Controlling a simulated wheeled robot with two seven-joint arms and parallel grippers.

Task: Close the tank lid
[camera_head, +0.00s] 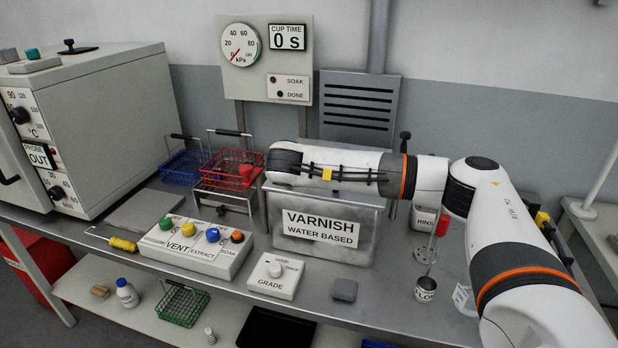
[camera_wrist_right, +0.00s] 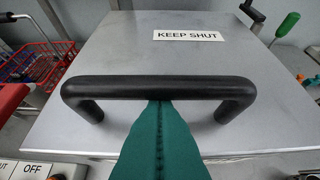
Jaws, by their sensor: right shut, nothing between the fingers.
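The tank (camera_head: 350,247) is a grey metal box with a "VARNISH WATER BASED" label on its front. In the right wrist view its lid (camera_wrist_right: 100,58) is a flat metal plate with a "KEEP SHUT" label and a black bar handle (camera_wrist_right: 160,88). The lid appears to lie flat over the tank; I cannot tell whether a gap remains. My right gripper (camera_wrist_right: 160,104) has green fingers pressed together and empty, their tips at the near edge of the handle bar; contact is unclear. In the head view my right forearm hides most of the lid. My left gripper is out of view.
A red wire basket (camera_head: 232,170) and a blue one (camera_head: 184,168) stand left of the tank. A button box (camera_head: 195,245) and a grade dial box (camera_head: 274,277) are in front. A small metal cup (camera_head: 425,290) is at the right. A slotted panel (camera_head: 358,108) is behind.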

